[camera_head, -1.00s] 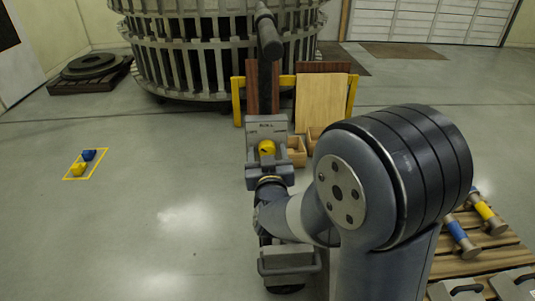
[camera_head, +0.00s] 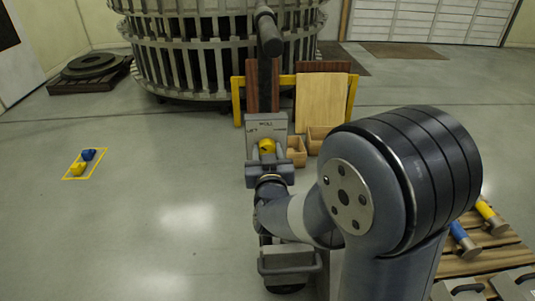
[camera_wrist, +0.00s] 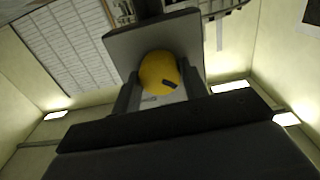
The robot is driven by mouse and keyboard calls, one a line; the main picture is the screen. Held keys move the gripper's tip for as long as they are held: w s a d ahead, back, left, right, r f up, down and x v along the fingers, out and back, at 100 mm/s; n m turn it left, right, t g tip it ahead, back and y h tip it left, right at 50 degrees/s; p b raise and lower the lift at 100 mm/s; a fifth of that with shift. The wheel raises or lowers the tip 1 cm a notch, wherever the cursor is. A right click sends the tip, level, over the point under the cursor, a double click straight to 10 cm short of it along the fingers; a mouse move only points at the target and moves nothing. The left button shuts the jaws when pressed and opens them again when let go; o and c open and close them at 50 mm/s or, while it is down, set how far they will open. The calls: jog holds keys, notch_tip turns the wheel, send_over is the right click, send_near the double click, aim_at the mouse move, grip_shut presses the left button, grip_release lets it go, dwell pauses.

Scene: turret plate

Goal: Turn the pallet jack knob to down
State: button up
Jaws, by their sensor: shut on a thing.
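The round yellow knob (camera_head: 266,146) sits on the grey plate (camera_head: 280,124) of the pallet jack, in the middle of the head view. Small dark lettering shows on the plate above the knob; it is too small to read surely. My gripper (camera_head: 267,156) reaches the knob from the near side. In the wrist view the knob (camera_wrist: 156,70) lies between the two dark fingers of my gripper (camera_wrist: 160,90), which are shut on it. A short dark mark shows on the knob's face. The knob's lower edge is partly hidden by my gripper in the head view.
A dark post with a handle (camera_head: 269,38) rises behind the plate. Wooden boxes (camera_head: 318,138) and boards (camera_head: 322,100) stand right behind. A pallet (camera_head: 480,258) with cylinders lies at right. The left floor is open around a yellow-outlined square (camera_head: 66,178).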

jog(key=m+b, duration=0.4)
jog(key=b, duration=0.1)
jog(key=shift+f+m, duration=0.25)
jog(key=shift+m, duration=0.05)
jog(key=shift+r+m+b, duration=0.15)
jog(key=shift+m+b, duration=5.7)
jog(key=shift+m, duration=1.45)
jog(key=o, duration=1)
jog(key=shift+s+d+r+p, duration=0.1)
jog(key=shift+s+p, duration=1.65)
jog(key=shift+s, duration=3.65)
